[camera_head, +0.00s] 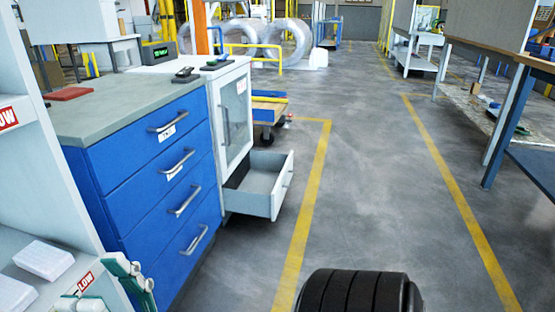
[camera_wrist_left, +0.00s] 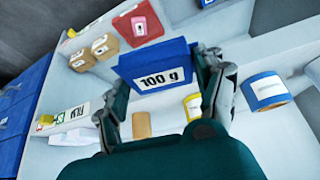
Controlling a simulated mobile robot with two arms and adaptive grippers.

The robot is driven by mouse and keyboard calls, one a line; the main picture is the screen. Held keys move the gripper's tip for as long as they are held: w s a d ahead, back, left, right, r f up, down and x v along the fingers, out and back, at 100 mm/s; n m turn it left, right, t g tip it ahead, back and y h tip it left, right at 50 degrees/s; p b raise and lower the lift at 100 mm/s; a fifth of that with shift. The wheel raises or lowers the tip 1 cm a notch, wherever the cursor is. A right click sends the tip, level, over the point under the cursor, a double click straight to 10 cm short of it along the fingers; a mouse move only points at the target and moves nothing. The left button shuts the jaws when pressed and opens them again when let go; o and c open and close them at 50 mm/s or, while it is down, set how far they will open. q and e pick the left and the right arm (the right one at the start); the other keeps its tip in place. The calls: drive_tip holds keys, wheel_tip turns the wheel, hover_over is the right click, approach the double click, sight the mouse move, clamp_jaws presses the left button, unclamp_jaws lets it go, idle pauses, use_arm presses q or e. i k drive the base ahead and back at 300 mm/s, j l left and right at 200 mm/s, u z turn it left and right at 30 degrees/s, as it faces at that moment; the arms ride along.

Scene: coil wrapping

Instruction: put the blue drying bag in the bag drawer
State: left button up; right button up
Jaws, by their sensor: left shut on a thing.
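The blue drying bag (camera_wrist_left: 150,62), with a white label reading 100 g, is in the left wrist view. My left gripper (camera_wrist_left: 162,88) is shut on it, one finger on each side. A white drawer (camera_head: 283,193) stands pulled out at the bottom of the white cabinet in the head view. Its visible inside looks empty, and I cannot read a label naming it as the bag drawer. Teal and pale gripper parts show at the lower left of the head view, cut off by the frame.
The blue drawer unit (camera_head: 165,180) is shut and stands beside the white cabinet (camera_head: 234,100). A pale shelf (camera_head: 45,170) is at the left. Its shelves hold a red pack (camera_wrist_left: 138,25), a blue-ended roll (camera_wrist_left: 268,90) and small boxes. The grey floor (camera_head: 375,190) right of the drawer is clear.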

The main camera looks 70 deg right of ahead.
sight(258, 190)
drive_tip(key=l+z, duration=0.2)
drive_tip(key=l, duration=0.25)
drive_tip(key=i+l+z, duration=0.2)
drive_tip(key=l, duration=0.25)
drive_tip(key=i+l+z, duration=0.2)
drive_tip(key=l, duration=0.25)
drive_tip(key=i+l, duration=0.15)
drive_tip(key=l, duration=0.3)
drive_tip(key=i+l, duration=0.15)
drive_tip(key=l, duration=0.35)
drive_tip(key=i+l+z, duration=0.1)
drive_tip(key=l, duration=0.35)
drive_tip(key=i+l, duration=0.2)
drive_tip(key=l, duration=0.25)
drive_tip(key=i+l, duration=0.2)
drive_tip(key=l, duration=0.25)
drive_tip(key=i+l, duration=0.15)
drive_tip(key=l, duration=0.3)
drive_tip(key=i+l+z, duration=0.1)
drive_tip(key=l, duration=0.35)
drive_tip(key=i+l, duration=0.25)
drive_tip(key=l, duration=0.2)
